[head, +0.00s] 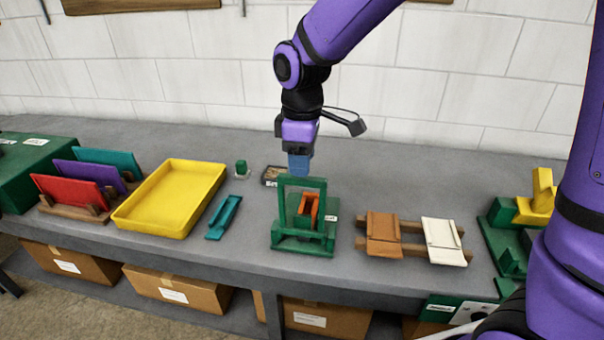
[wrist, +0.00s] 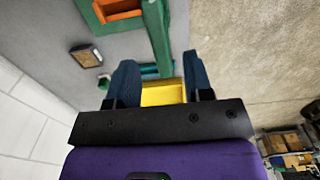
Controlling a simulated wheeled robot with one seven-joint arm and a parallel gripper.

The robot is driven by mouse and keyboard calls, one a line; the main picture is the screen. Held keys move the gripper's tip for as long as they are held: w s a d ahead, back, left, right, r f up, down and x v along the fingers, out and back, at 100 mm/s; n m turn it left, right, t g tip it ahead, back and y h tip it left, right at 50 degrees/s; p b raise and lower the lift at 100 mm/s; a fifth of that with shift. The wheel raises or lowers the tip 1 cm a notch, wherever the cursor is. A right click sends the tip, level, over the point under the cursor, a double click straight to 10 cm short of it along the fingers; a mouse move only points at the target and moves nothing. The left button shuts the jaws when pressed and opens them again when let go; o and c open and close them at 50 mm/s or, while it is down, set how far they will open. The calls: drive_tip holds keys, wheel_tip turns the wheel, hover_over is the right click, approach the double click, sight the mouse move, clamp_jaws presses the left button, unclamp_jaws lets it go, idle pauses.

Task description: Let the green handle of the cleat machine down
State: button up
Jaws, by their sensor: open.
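The cleat machine (head: 303,246) is a green base on the bench with an orange piece (head: 309,205) inside. Its green handle (head: 302,182) is an upright frame with a crossbar on top, standing raised. In the wrist view the handle's green bar (wrist: 157,35) runs down from the top edge toward the gap between my fingers. My gripper (head: 299,166) is open, with blue fingers pointing down at the crossbar, very close to it. In the wrist view my open gripper (wrist: 161,78) shows both fingers apart. I cannot tell whether they touch the bar.
Left of the machine are a teal tool (head: 223,217), a yellow tray (head: 172,198) and a rack of coloured panels (head: 85,185). A small box (head: 271,176) sits behind it. Tan (head: 383,232) and white (head: 443,240) plates lie to the right, then a green-yellow device (head: 522,215).

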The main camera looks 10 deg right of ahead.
drive_tip(key=shift+f, duration=2)
clamp_jaws()
